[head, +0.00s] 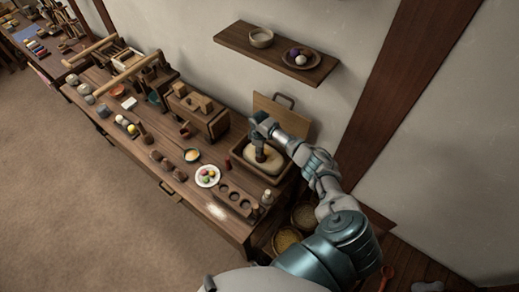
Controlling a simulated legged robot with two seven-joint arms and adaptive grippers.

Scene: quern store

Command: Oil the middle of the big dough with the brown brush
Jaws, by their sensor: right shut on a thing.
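The big dough (273,165) is a pale, rounded mass in an open wooden box (246,170) at the right end of the long table. My right gripper (259,145) reaches in from the lower right and hangs over the dough. It is shut on a small reddish-brown thing (260,156), which looks like the brown brush and points down at the dough's middle. The gripper hides most of it. I cannot tell whether its tip touches the dough. My left gripper is not in view.
A board with a handle (273,113) stands behind the box. A lidded wooden chest (195,112) is to its left. A white plate of coloured balls (207,176) and a tray with round hollows (234,198) lie in front. A wall shelf (277,55) hangs above.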

